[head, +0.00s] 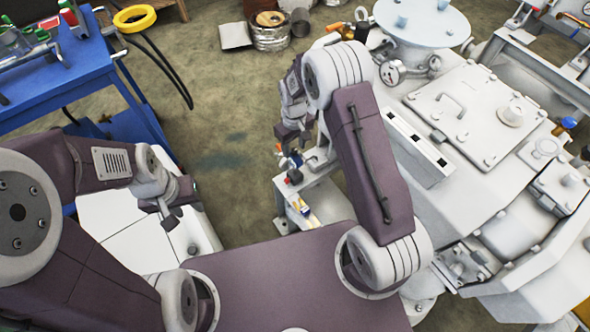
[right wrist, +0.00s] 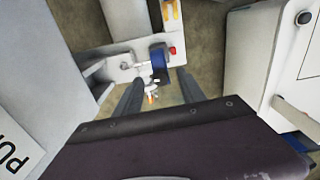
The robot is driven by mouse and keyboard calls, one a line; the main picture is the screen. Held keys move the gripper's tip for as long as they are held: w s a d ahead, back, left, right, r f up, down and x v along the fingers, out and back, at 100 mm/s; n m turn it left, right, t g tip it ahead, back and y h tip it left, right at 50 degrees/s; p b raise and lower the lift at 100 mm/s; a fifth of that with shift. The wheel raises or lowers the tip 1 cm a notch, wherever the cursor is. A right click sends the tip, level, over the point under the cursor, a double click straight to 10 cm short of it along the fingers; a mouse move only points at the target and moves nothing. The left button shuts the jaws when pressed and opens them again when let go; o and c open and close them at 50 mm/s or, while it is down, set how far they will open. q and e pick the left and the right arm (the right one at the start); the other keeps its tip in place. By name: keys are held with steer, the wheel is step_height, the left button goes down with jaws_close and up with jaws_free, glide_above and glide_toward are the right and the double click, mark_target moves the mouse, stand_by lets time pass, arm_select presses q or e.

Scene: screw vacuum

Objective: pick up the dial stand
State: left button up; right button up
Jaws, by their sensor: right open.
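I take the dial stand to be the small blue piece with a red knob (right wrist: 158,58) on a light grey ledge in the right wrist view. In the head view a small item with blue and red parts (head: 293,172) stands on the same ledge, partly hidden by my right gripper. My right gripper (head: 293,135) is open and empty above and just beyond it. In the right wrist view its two dark fingers (right wrist: 158,90) point towards the ledge, with a small white and orange piece between them in the picture. My left gripper (head: 175,214) appears open and empty over a white surface.
The large white vacuum machine (head: 470,110) with a round gauge (head: 391,73) stands right of my right arm. A blue workbench (head: 70,85) with tools is at the left. A metal bucket (head: 268,36) stands at the back. The floor (head: 220,130) between is clear.

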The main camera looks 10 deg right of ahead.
mark_target(294, 161)
step_height(294, 161, down, 3)
steer(key=shift+a+f+b, duration=0.1)
steer(key=shift+b, duration=0.2)
steer(key=f, duration=0.1)
steer(key=f+b, duration=0.1)
steer(key=f, duration=0.2)
steer(key=shift+s+f, duration=0.25)
steer(key=shift+f, duration=0.35)
steer(key=shift+r, duration=0.1)
jaws_close()
steer(key=shift+w, duration=0.1)
stand_by(0.4)
